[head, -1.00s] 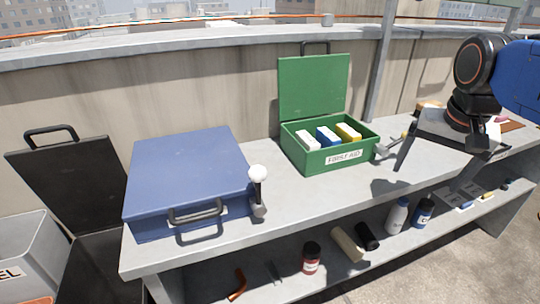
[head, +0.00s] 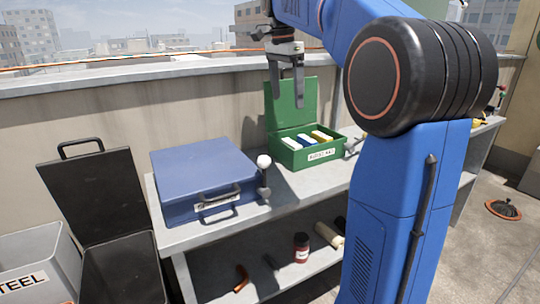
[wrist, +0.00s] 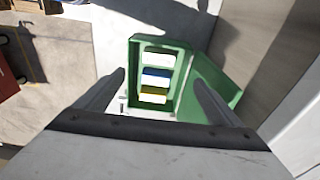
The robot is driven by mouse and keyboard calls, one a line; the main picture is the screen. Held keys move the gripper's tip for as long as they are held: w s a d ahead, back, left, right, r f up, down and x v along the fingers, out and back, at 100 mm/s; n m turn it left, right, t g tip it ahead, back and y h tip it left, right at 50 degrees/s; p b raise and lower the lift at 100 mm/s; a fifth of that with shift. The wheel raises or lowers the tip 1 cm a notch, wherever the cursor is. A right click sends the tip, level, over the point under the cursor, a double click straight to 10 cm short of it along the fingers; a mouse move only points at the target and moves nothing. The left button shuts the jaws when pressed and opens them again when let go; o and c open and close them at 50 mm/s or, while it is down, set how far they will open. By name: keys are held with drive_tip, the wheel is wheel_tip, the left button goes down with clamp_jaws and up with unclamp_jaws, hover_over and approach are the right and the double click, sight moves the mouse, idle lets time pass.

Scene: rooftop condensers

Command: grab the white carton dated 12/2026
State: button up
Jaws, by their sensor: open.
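The open green first-aid box (head: 299,158) stands on the bench with its lid up at the back. Inside are a white carton (head: 291,143), a blue and white carton (head: 306,139) and a yellow and white carton (head: 321,135) in a row. The wrist view looks down on the white carton (wrist: 159,60), the blue one (wrist: 156,77) and the yellow one (wrist: 153,95). No date is legible on any carton. My gripper (head: 287,101) is open and empty, pointing down above the box, in front of its lid. The fingers (wrist: 160,82) lie on either side of the box in the wrist view.
A closed blue case (head: 203,175) and a white-knobbed tool (head: 264,170) are left of the box. An open black case (head: 95,195) and a grey steel bin (head: 35,262) stand further left. A red jar (head: 301,247) is on the lower shelf.

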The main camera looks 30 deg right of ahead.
approach(291, 142)
drive_tip(key=f, duration=0.5)
drive_tip(key=shift+w+d, duration=0.1)
drive_tip(key=shift+w, duration=0.15)
drive_tip(key=shift+s+d+f, duration=0.1)
drive_tip(key=shift+d+f, duration=0.1)
drive_tip(key=shift+f, duration=0.75)
drive_tip(key=shift+s+d+f, duration=0.1)
drive_tip(key=shift+d+f, duration=0.1)
drive_tip(key=shift+f, duration=0.75)
drive_tip(key=shift+s+d+f, duration=0.1)
drive_tip(key=shift+d+f, duration=0.1)
drive_tip(key=shift+f, duration=0.7)
drive_tip(key=c, duration=1.1)
